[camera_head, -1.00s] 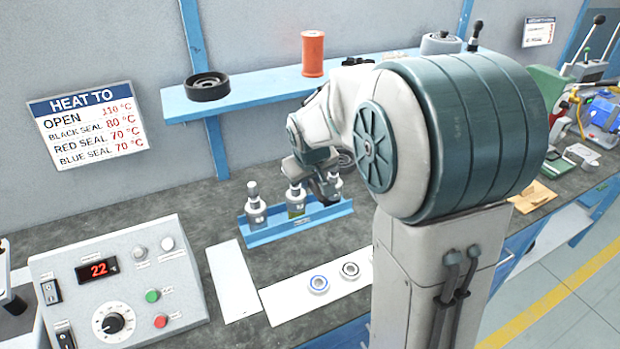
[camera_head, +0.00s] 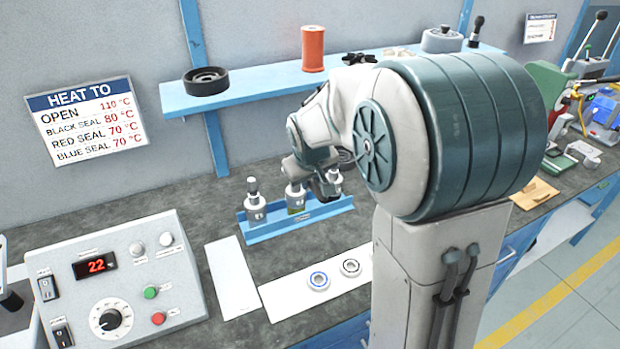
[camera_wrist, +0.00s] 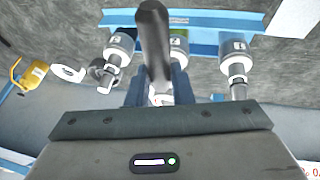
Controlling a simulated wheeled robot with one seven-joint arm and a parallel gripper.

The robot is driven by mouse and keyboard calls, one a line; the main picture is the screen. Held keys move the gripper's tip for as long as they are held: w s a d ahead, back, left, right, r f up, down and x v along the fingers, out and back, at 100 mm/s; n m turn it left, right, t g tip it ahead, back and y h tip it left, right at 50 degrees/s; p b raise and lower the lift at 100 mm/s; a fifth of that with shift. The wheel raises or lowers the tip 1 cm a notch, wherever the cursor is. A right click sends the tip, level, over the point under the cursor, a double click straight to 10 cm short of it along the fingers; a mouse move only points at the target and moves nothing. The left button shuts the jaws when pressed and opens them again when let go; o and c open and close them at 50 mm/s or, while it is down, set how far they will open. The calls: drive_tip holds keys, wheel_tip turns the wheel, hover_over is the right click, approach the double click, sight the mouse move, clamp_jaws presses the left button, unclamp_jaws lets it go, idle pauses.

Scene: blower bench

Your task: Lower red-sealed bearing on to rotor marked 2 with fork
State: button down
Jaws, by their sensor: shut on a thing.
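A blue rack (camera_head: 284,234) holds three upright rotors: a left one (camera_head: 256,212), a middle one (camera_head: 296,203) and a right one (camera_head: 334,179), partly hidden by my arm. Their small number marks are too blurred to read surely. My gripper (camera_wrist: 160,90) is shut on the fork (camera_wrist: 153,38), whose dark handle stands between the fingers in the wrist view. In the head view my gripper is at the rack's right half, near the middle and right rotors. I cannot make out the red-sealed bearing; the gripper and fork may hide it.
A blue-sealed bearing (camera_head: 318,281) and a dark-sealed bearing (camera_head: 350,267) lie on a white strip (camera_head: 290,300) in front of the rack. A heater box (camera_head: 115,285) reading 22 stands at left. A blue shelf (camera_head: 270,80) runs behind. A white sheet (camera_head: 232,280) is clear.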

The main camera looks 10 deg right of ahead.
drive_tip(key=shift+f+b, duration=2.3)
drive_tip(key=shift+f, duration=0.3)
idle(1.2)
drive_tip(key=shift+s, duration=0.1)
drive_tip(key=s+d+b, duration=0.1)
drive_tip(key=s, duration=0.5)
drive_tip(key=shift+d+b, duration=0.15)
drive_tip(key=shift+b, duration=0.15)
idle(1.1)
drive_tip(key=shift+s+r, duration=0.1)
drive_tip(key=p+v, duration=0.2)
drive_tip(key=v, duration=0.1)
drive_tip(key=p+v, duration=0.1)
drive_tip(key=v, duration=0.1)
drive_tip(key=shift+d+r+p, duration=0.2)
drive_tip(key=shift+d+p, duration=0.1)
drive_tip(key=shift+d, duration=0.1)
